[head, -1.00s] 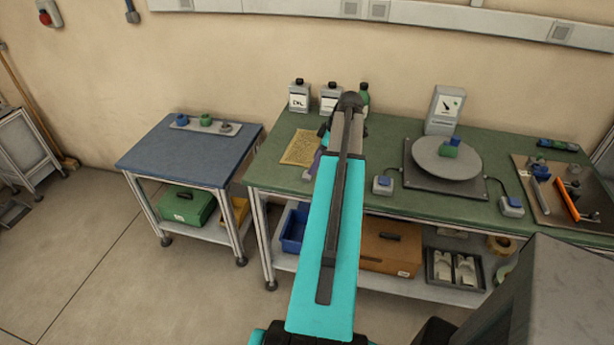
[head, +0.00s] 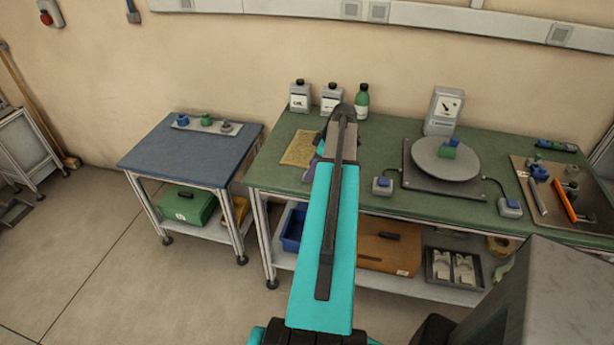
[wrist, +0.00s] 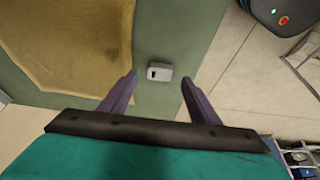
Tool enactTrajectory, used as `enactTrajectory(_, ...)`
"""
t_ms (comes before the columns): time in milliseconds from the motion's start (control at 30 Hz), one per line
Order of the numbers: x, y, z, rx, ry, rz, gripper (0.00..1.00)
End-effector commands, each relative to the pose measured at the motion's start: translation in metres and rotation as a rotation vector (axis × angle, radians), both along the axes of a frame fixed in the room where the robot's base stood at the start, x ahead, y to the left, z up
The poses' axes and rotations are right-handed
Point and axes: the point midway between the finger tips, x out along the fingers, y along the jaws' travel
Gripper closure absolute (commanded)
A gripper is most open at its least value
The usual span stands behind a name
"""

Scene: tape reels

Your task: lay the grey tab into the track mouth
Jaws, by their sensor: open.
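My gripper (wrist: 159,77) is open, its two purple fingers spread in the wrist view. A small light grey piece with a dark slot (wrist: 160,71) lies on the green bench top (wrist: 190,35) near its edge, between the fingertips in the picture. I cannot tell whether this is the grey tab or how far below the fingers it is. In the head view my arm hides this piece and most of the gripper. A dark board at the right (head: 540,207) carries an orange strip (head: 563,203) and a grey strip (head: 538,197); I cannot make out the track mouth.
A tan mat (head: 299,149) lies left of my arm. Bottles (head: 300,97) and a meter (head: 444,111) stand at the back. A round turntable (head: 430,170) bears green and blue blocks. A blue-topped table (head: 180,158) at left holds a small rack (head: 217,127).

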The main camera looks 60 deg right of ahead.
Motion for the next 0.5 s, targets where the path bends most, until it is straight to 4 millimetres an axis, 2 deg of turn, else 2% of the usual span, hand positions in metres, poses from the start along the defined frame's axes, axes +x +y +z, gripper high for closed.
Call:
enactTrajectory(300, 0.009, 0.002, -0.021, 0.000, 0.000, 0.001, 0.44)
enactTrajectory(500, 0.010, 0.003, -0.023, -0.001, 0.000, 0.001, 0.44)
